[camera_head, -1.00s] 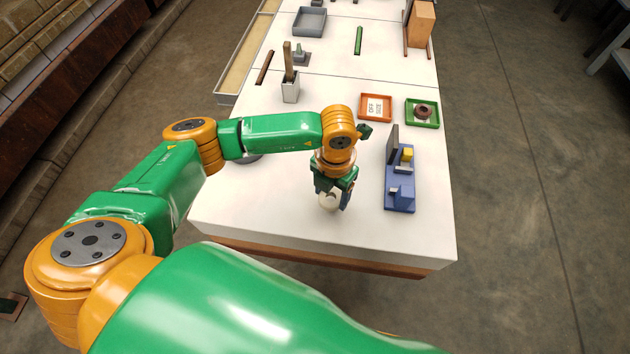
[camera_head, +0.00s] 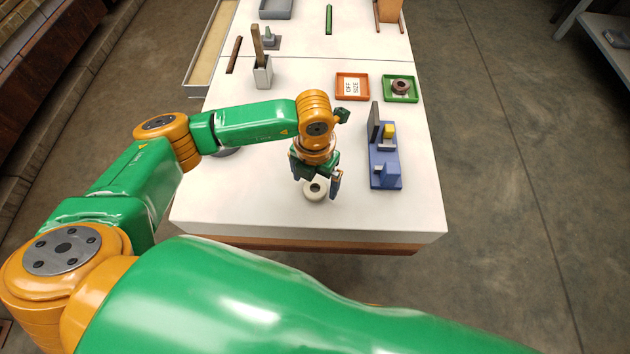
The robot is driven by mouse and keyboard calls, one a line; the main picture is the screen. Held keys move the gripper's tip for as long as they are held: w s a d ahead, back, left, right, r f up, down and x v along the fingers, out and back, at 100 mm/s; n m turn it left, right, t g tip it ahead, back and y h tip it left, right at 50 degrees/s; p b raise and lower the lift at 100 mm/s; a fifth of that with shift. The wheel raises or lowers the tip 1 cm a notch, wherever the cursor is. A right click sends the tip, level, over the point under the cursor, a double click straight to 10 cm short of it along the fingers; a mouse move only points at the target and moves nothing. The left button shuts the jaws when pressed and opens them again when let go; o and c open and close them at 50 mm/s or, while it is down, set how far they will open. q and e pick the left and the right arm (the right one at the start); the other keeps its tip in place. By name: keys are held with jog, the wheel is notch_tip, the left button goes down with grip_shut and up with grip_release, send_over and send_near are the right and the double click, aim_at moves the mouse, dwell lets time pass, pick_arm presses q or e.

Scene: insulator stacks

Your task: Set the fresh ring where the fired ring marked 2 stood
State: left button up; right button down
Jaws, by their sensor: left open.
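A cream ring (camera_head: 315,190) with a dark hole shows low in the gripper, near the table's front edge. My left gripper (camera_head: 317,184) points down over it, its fingers apart, one on the right side of the ring. I cannot tell whether the fingers touch it. A brown ring (camera_head: 401,86) lies in the green tray (camera_head: 415,99) at the right. A dark round thing (camera_head: 226,153) on the table is mostly hidden behind my left forearm. I can read no mark 2. My right gripper is not in view.
A blue fixture (camera_head: 387,178) with a dark upright plate and yellow block stands right of the gripper. Behind are an orange tray (camera_head: 340,96) with an "OFF SIZE" card and a pale holder (camera_head: 262,78) with a wooden stick. The table front right is clear.

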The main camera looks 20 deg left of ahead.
pick_arm(q)
notch_tip(320, 180, up, 11)
jog(key=shift+f, duration=0.15)
jog(key=shift+s+f, duration=0.1)
